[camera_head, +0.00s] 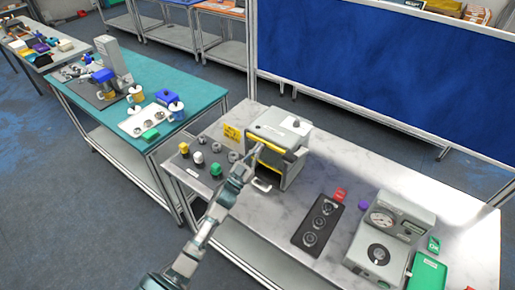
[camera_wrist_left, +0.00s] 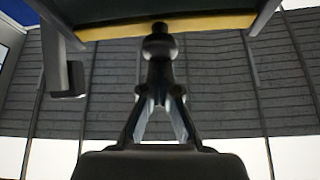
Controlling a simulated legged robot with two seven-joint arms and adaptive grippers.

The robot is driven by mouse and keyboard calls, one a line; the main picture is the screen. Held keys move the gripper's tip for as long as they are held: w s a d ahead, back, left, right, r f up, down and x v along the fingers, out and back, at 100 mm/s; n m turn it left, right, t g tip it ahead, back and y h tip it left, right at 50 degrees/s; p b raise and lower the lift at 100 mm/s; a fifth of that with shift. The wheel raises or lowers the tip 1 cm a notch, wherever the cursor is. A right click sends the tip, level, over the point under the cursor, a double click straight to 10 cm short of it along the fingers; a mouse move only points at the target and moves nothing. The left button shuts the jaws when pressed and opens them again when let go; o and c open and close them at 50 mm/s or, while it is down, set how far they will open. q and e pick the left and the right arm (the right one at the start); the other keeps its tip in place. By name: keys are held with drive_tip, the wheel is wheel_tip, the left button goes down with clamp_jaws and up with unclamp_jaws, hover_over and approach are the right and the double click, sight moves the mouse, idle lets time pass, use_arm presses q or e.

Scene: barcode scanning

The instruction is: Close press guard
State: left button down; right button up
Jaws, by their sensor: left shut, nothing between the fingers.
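The press (camera_head: 283,130) is a grey and white box-shaped machine on the marble-topped bench. A yellow-edged guard (camera_head: 272,146) shows on its front, and its exact position is hard to tell. My left gripper (camera_head: 255,153) is shut and empty at the front of the press, close to the yellow edge. In the left wrist view the shut fingertips (camera_wrist_left: 160,30) lie over a yellow bar (camera_wrist_left: 205,25) under a dark panel. Whether they touch it I cannot tell. A grey handle (camera_head: 262,184) sticks out low at the front. My right gripper is not in view.
Several small knobs and rings (camera_head: 199,158) and a yellow sign (camera_head: 232,132) are left of the press. A black plate with round sockets (camera_head: 318,222) and a gauge device (camera_head: 385,235) stand to the right. A teal bench (camera_head: 150,85) is at the left.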

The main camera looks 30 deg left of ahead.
use_arm(q)
drive_tip(key=b, duration=0.6)
approach(266, 156)
drive_tip(key=x, duration=0.4)
drive_tip(key=shift+s+d+r, duration=0.1)
